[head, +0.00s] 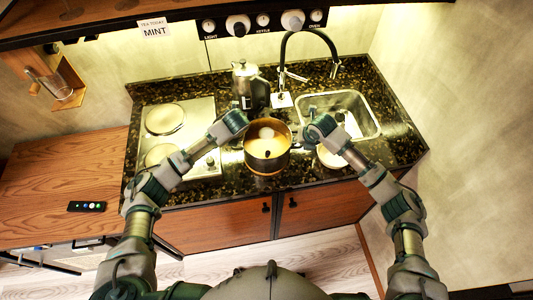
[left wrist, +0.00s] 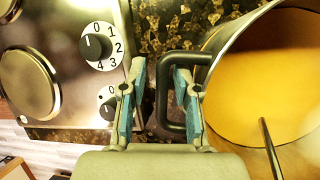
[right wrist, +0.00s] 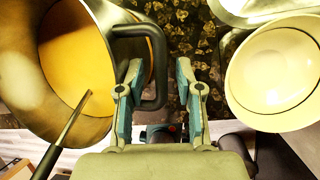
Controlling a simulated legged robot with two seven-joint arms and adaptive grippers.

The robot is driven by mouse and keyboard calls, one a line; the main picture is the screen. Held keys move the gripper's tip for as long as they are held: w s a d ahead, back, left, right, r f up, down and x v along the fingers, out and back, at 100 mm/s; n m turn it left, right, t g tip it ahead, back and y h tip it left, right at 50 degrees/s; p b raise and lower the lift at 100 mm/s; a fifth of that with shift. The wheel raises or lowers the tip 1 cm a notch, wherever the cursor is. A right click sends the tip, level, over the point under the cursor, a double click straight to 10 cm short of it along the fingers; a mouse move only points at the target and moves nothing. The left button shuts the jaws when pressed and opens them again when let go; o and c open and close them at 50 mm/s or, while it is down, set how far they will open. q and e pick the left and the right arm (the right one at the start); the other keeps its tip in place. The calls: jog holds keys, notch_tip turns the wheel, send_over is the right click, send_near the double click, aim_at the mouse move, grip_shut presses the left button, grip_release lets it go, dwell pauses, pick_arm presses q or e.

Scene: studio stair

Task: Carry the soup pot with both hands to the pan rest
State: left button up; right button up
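The soup pot (head: 267,165), steel with yellow-orange soup and a utensil inside, stands on the dark speckled counter between hob and sink. My left gripper (left wrist: 160,90) is open, with its fingers on either side of the upright bar of one black pot handle (left wrist: 162,92); a gap shows. My right gripper (right wrist: 157,90) is also open, with its fingers either side of the other black handle (right wrist: 160,65). In the head view, my left gripper (head: 243,127) and right gripper (head: 307,130) flank the pot. I cannot pick out the pan rest.
The hob (head: 206,118) with round plates and knobs is left of the pot. A metal coffee pot (head: 243,78) stands behind it. The sink (head: 352,108) and black tap (head: 333,55) are right.

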pick_arm(q)
jog(key=shift+d+r, duration=0.1)
jog(key=shift+d, duration=0.05)
jog(key=v, duration=1.1)
jog(key=shift+d+r, duration=0.1)
jog(key=shift+r, duration=0.05)
pick_arm(e)
jog(key=shift+d+r, duration=0.1)
jog(key=shift+r, duration=0.15)
pick_arm(q)
jog(key=shift+r, duration=0.1)
pick_arm(e)
jog(key=v, duration=1.1)
jog(key=shift+d+r, duration=0.2)
jog(key=shift+s, duration=0.1)
pick_arm(q)
jog(key=shift+s, duration=0.1)
